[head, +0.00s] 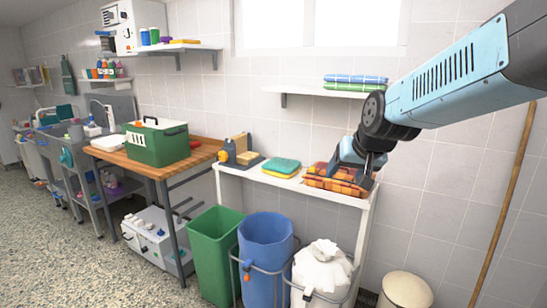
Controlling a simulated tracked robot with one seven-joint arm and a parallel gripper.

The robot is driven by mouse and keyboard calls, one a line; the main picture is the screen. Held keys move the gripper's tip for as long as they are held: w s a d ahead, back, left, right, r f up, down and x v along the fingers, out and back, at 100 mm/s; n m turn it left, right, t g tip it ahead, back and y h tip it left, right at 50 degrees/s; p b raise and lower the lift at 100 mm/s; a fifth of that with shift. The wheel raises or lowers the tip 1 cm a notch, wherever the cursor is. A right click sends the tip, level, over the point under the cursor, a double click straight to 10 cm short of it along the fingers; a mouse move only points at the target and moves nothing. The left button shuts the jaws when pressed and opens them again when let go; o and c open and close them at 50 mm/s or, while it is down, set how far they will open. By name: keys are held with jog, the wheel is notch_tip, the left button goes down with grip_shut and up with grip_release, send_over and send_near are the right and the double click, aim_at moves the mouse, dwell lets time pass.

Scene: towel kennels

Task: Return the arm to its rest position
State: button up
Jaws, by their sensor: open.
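My arm reaches in from the upper right of the head view, with its blue link slanting down to the left. My gripper (370,165) points down at the right end of the narrow white table (345,197), right at an orange plaid folded towel (335,180). The gripper is open, and its fingertips are partly hidden against the towel's right side. I cannot tell whether they touch the towel. A folded towel in green and yellow (281,167) lies to the left on the same table.
A wall shelf (310,90) with folded blue and green towels (355,82) is behind the arm. A green bin (213,255), a blue bin (265,250) and a white bag (322,270) stand in front of the table. A wooden pole (507,200) leans at the right.

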jog(key=s+d+g, duration=0.1)
jog(key=s+d, duration=0.2)
jog(key=s, duration=0.6)
jog(key=s+d+g+h, duration=0.1)
jog(key=s+d, duration=0.2)
jog(key=s, duration=0.6)
jog(key=shift+s+r+n+h, duration=0.25)
jog(key=shift+n+h, duration=0.05)
dwell(2.5)
